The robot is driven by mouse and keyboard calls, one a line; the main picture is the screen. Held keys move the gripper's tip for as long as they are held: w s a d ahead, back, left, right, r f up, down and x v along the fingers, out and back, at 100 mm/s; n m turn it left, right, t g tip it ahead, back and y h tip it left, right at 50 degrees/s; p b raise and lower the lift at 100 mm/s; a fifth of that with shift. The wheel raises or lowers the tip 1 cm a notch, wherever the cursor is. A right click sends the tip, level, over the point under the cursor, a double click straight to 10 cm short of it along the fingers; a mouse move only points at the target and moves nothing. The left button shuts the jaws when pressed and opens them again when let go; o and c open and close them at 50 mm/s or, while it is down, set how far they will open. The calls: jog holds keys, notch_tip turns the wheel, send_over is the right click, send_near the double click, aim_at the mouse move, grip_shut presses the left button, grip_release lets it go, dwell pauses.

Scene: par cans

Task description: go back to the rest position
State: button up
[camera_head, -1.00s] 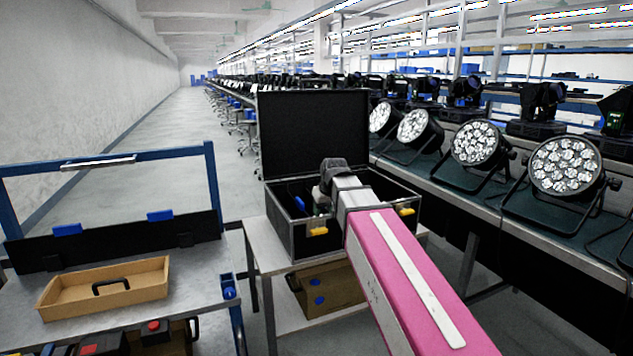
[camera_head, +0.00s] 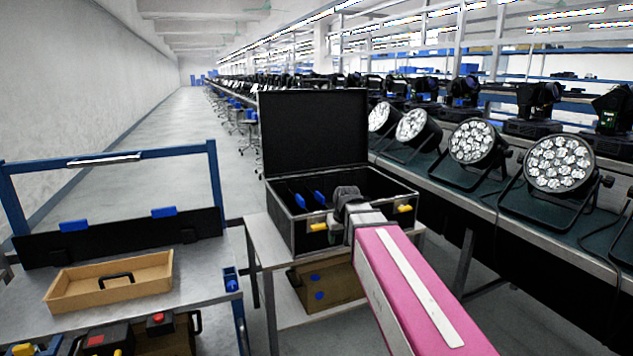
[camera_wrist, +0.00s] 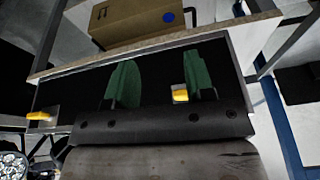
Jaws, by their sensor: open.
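The end of my arm with my gripper (camera_head: 347,197) is over the front of an open black case (camera_head: 318,140) in the head view; its fingers are hidden there. In the wrist view my gripper (camera_wrist: 162,84) shows two green fingers set wide apart, with nothing held between them. A yellow latch (camera_wrist: 180,93) of the case shows behind the gap between the fingers. I cannot tell how far the fingers are from the case.
The case stands on a small table (camera_head: 262,245), with a cardboard box (camera_head: 328,285) below. Several par cans (camera_head: 560,163) line the bench at right. A wooden tray (camera_head: 75,290) lies on the left workbench (camera_head: 208,270). The aisle floor (camera_head: 165,130) is clear.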

jog(key=s+d+f+m+g, duration=0.1)
jog(key=s+d+f, duration=0.4)
jog(key=s+f, duration=0.2)
jog(key=s+d+f+m+g+h, duration=0.1)
jog(key=s+d+f, duration=0.5)
jog(key=f, duration=0.6)
jog(key=shift+s+f+m+g, duration=0.15)
jog(key=shift+s+m+g, duration=0.45)
jog(key=shift+s, duration=0.25)
jog(key=shift+d, duration=0.1)
jog(key=shift+c, duration=0.5)
